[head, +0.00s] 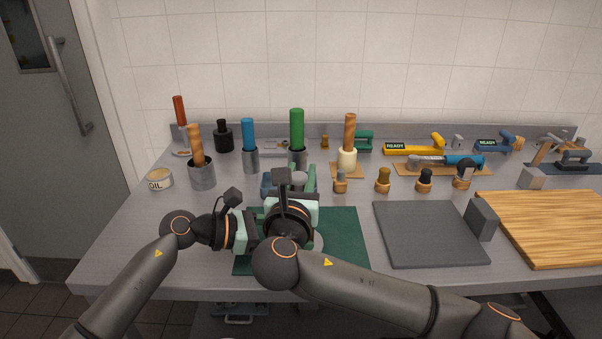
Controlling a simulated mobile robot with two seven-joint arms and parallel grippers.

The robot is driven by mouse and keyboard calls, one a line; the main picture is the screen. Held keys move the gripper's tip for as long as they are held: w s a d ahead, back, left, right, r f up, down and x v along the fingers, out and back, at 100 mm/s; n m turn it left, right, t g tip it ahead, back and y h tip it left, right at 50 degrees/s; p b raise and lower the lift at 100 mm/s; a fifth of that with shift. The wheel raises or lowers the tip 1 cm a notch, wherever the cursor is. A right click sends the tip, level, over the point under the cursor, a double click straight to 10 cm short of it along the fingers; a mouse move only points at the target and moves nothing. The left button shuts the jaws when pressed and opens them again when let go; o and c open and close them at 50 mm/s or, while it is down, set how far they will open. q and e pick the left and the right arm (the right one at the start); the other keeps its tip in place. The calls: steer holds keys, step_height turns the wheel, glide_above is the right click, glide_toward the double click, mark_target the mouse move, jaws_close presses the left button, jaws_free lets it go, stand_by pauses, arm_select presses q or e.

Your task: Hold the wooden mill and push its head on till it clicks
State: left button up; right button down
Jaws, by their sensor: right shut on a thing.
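My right gripper (289,188) is over the back part of the dark green mat (345,238). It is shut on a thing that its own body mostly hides. A small grey rounded shape (299,178) shows at its fingers, but I cannot tell whether it belongs to the held thing. My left gripper (262,231) is low over the mat's left part, pointing right, close to the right gripper. Its fingertips are hidden, so its opening cannot be told. I cannot make out the wooden mill or its head for certain.
A grey slab (428,232) and a wooden board (550,225) lie right.

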mark_target(301, 188)
steer(key=shift+f, duration=1.55)
steer(key=c, duration=0.5)
jaws_free()
steer(key=s, duration=0.5)
steer(key=s+a, duration=0.1)
steer(key=s, duration=0.2)
steer(key=shift+c, duration=0.3)
